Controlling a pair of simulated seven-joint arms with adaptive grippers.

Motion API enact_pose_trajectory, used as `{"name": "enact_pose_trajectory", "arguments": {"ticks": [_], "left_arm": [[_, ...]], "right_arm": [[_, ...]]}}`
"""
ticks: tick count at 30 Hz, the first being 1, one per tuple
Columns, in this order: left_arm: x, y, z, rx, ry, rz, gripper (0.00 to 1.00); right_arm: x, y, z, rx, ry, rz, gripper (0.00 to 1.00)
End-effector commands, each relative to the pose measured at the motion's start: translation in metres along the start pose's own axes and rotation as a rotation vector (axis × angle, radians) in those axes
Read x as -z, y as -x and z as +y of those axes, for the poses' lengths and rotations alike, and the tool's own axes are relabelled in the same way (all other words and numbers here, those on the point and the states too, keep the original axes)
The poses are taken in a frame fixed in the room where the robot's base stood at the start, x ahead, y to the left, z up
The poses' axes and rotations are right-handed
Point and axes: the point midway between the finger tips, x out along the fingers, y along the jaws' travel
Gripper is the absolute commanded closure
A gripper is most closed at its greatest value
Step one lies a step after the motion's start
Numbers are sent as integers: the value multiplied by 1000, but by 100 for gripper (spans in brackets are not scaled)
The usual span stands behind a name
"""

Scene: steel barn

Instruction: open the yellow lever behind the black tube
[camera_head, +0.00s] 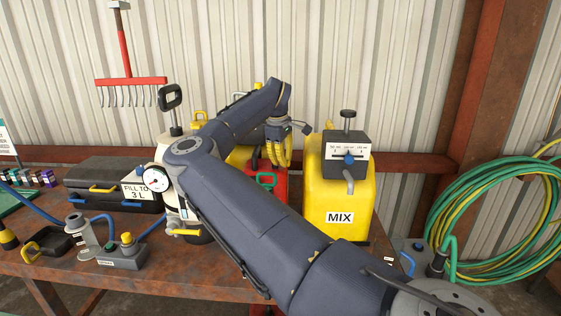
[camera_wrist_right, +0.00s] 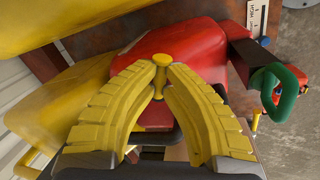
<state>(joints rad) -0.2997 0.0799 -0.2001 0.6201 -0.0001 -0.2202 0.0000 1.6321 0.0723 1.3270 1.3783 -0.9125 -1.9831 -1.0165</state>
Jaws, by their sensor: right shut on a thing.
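My right gripper (camera_head: 280,163) reaches down behind the red can (camera_head: 262,208) in the head view. In the right wrist view, its yellow fingers (camera_wrist_right: 160,92) come together at the tips on a small yellow lever (camera_wrist_right: 160,61) with a round end, against the red can's body (camera_wrist_right: 195,48). The black tube (camera_wrist_right: 240,58) stands to the right of the fingertips, apart from them. The lever is hidden in the head view. My left gripper is not in view.
A yellow MIX tank (camera_head: 338,215) with a grey gauge box stands close right of the gripper. A white pump vessel with a dial (camera_head: 156,179) and a black case (camera_head: 105,175) are left. My right arm crosses low over the rusty table (camera_head: 140,283).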

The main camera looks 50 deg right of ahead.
Motion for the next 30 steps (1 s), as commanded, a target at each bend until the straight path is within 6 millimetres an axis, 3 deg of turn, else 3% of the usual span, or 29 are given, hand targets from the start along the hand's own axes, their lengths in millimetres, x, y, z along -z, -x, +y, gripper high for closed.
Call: {"name": "enact_pose_trajectory", "arguments": {"ticks": [15, 30], "left_arm": [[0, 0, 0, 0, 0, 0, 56], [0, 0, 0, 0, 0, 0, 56]], "right_arm": [[0, -4, 9, 4, 339, 65, 100], [1, -4, 11, 4, 419, 81, 100]]}}
